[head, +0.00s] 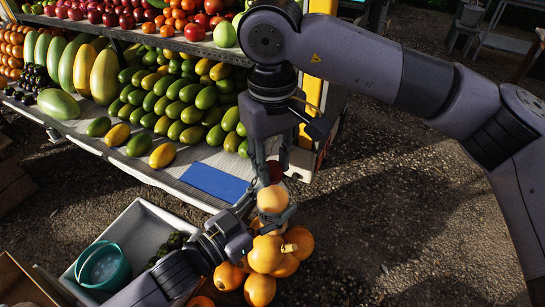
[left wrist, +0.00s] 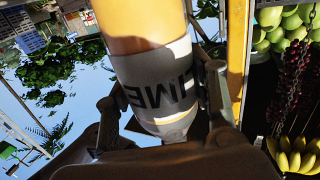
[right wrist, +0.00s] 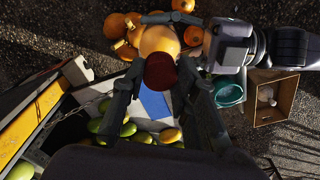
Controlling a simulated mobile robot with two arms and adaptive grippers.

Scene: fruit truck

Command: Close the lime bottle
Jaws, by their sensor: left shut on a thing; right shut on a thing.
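The lime bottle (head: 272,199), filled with pale orange-yellow, stands roughly upright in my left gripper (head: 272,217). In the left wrist view the bottle (left wrist: 150,40) fills the middle, with "LIME" on its white label between the fingers. My right gripper (head: 272,168) points down from above, shut on the dark red cap (head: 276,171). In the right wrist view the cap (right wrist: 160,72) lies between the fingertips, in front of the bottle's top. The cap is at the bottle's mouth; whether it is seated or only touching, I cannot tell.
The fruit shelf (head: 130,165) with mangoes, melons and a blue mat (head: 213,183) is at the left. Several orange fruits (head: 266,254) show below the bottle. A white crate (head: 143,222) with a teal bucket (head: 103,268) stands at lower left. Open ground lies at right.

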